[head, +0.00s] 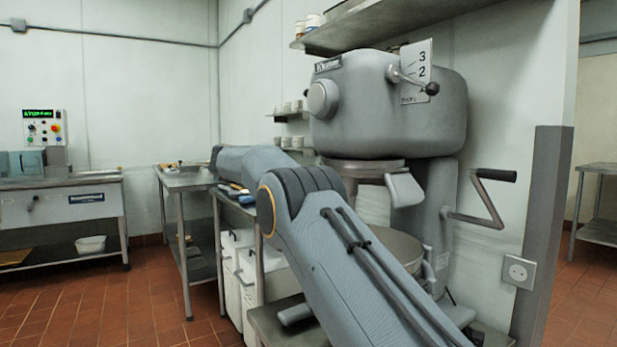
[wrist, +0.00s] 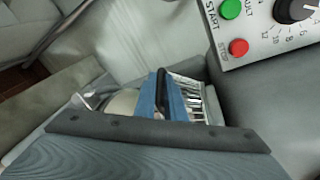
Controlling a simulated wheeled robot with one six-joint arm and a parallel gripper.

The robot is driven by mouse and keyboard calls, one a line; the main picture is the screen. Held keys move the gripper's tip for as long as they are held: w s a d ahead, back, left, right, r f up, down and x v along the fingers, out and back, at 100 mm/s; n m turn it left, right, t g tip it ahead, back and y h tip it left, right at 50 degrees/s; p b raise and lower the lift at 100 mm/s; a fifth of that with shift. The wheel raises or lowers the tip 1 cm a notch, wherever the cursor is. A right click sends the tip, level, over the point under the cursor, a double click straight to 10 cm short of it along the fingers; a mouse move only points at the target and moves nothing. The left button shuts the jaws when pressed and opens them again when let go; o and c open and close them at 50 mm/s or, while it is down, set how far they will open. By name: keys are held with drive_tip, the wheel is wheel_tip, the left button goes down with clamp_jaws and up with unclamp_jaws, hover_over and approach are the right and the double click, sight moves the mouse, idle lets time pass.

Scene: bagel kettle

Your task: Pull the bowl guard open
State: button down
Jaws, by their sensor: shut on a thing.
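The mixer (head: 390,105) is a big grey machine that stands behind my arm in the head view. My gripper (wrist: 168,97) shows in the wrist view as blue fingers, shut on a dark bar that looks like the handle (wrist: 161,85) of the bowl guard. The wire bars of the bowl guard (wrist: 209,103) show just right of the fingers. The rest of the guard is hidden behind the fingers and my wrist. In the head view my gripper and the guard are hidden.
A control panel (wrist: 265,32) with green and red buttons is close at the upper right of the wrist view. A crank handle (head: 480,200) sticks out at the mixer's right. A steel table (head: 185,180) stands beyond my arm. The tiled floor (head: 140,310) at left is clear.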

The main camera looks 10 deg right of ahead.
drive_tip(key=shift+a+f, duration=0.1)
drive_tip(key=shift+f, duration=0.25)
drive_tip(key=c, duration=1.9)
unclamp_jaws()
drive_tip(key=shift+o, duration=0.2)
drive_tip(key=shift+r, duration=0.2)
drive_tip(key=v, duration=0.7)
drive_tip(key=shift+a, duration=0.25)
drive_tip(key=shift+s+r, duration=0.1)
